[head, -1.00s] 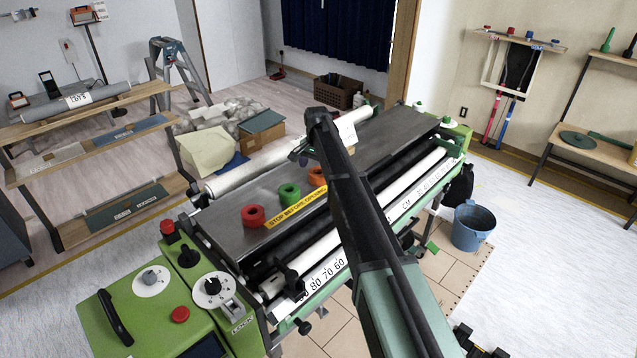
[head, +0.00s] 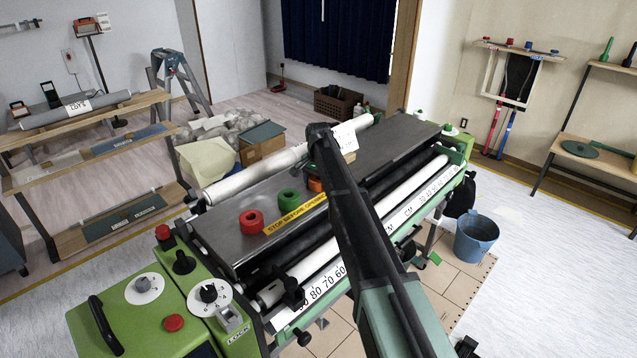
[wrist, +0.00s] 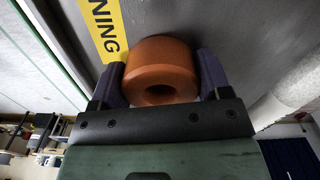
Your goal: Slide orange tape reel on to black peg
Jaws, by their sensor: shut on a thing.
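The orange tape reel (wrist: 161,68) sits between the two fingers of my gripper (wrist: 162,62) in the wrist view, with its hole facing the camera. The fingers are shut on its sides, close above the dark metal top. In the head view the orange reel (head: 314,184) shows only in part, because my arm covers the rest and my gripper. I cannot tell for sure which part is the black peg; an upright black piece (head: 184,263) stands on the green panel at the machine's left end.
A green reel (head: 288,198) and a red reel (head: 251,222) stand on the metal top (head: 400,142), left of the orange one. A yellow warning strip (head: 290,217) runs along its front edge. Green control boxes (head: 130,325) are at front left. A blue bucket (head: 477,240) stands right.

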